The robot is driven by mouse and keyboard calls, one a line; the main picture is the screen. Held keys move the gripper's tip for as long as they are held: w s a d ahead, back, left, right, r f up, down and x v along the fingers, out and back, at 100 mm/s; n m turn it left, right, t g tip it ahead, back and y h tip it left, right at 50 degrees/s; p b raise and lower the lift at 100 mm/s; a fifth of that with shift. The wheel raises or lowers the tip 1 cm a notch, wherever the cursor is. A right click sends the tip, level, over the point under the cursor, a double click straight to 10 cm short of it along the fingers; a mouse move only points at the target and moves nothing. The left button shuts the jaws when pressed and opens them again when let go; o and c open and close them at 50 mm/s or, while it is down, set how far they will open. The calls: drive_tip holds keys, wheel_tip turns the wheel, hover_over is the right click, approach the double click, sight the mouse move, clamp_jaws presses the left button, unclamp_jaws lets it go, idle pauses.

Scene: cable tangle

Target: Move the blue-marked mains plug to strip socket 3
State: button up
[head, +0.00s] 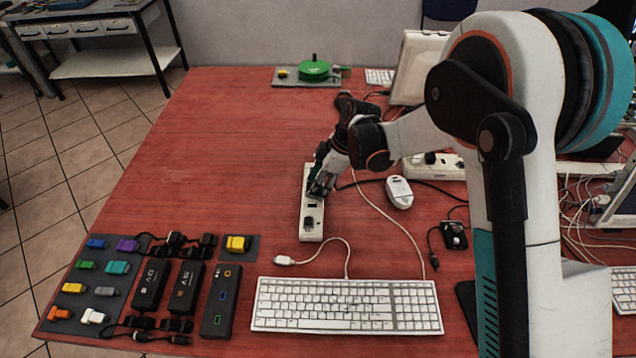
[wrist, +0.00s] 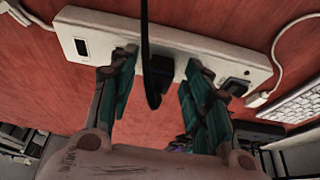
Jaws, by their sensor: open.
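The white power strip (head: 312,237) lies on the red table under my gripper (head: 321,181). In the wrist view the strip (wrist: 103,38) runs across the top. My gripper (wrist: 160,62) is open, with one teal finger on each side of a black plug (wrist: 158,75) at the strip's middle. A black cable passes in front of this plug. I cannot tell whether the fingers touch it, and I see no blue mark on it. Another dark plug or socket (wrist: 237,86) shows near the strip's right end. A dark plug (head: 309,222) also shows near the strip's front end.
A white keyboard (head: 346,305) and a loose white cable end (head: 284,260) lie in front. A white mouse (head: 399,192) and a second strip (head: 435,172) are to the right. Black adapters (head: 187,287) and coloured connectors stand front left. The table's left middle is clear.

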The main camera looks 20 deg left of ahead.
drive_tip(key=v, duration=1.2)
drive_tip(key=d+r+m+t+p, duration=0.1)
drive_tip(key=d+r+m+t, duration=0.1)
drive_tip(key=d+r+m, duration=0.6)
drive_tip(key=d+r+m+t, duration=0.2)
drive_tip(key=d+r+t, duration=0.15)
drive_tip(key=d, duration=0.85)
drive_tip(key=s+d+m+t+h, duration=0.1)
drive_tip(key=s+d+m+h, duration=0.1)
drive_tip(key=s+d+m, duration=0.3)
drive_tip(key=s+d+m+t+h+b, duration=0.1)
drive_tip(key=s+d+m, duration=0.5)
drive_tip(key=s+d, duration=0.6)
drive_tip(key=s+t+h, duration=0.1)
drive_tip(key=s, duration=0.4)
drive_tip(key=shift+d+r+m, duration=0.15)
drive_tip(key=shift+r+m, duration=0.1)
drive_tip(key=shift+m, duration=0.05)
